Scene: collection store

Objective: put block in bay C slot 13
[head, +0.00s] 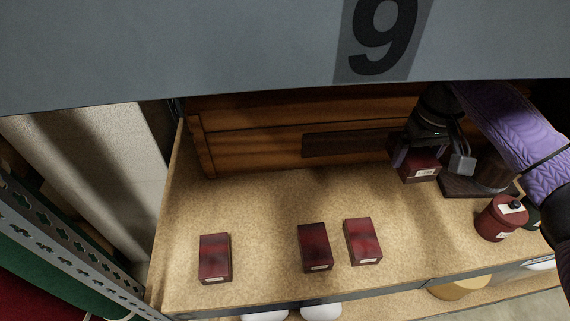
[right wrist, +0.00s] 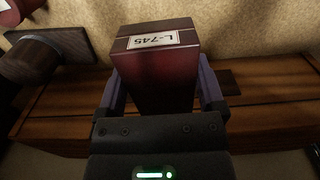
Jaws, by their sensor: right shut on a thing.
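My right gripper (head: 421,158) is shut on a dark red block (head: 421,170) with a white label, above the shelf board near the wooden box at the back. In the right wrist view the block (right wrist: 156,62) sits between the two purple fingers of the gripper (right wrist: 163,85), and its label reads L-745. Three similar dark red blocks stand on the shelf board (head: 265,205): one at the left (head: 214,258), one in the middle (head: 314,247) and one right of it (head: 362,241). Their labels are too small to read. My left gripper is not in view.
A wooden box (head: 255,145) fills the shelf's back. A grey panel marked 9 (head: 250,50) hangs above the front. A red canister (head: 497,218) and a dark wooden object (head: 470,188) stand at right. A perforated metal post (head: 70,243) is at left. The board's left-middle is clear.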

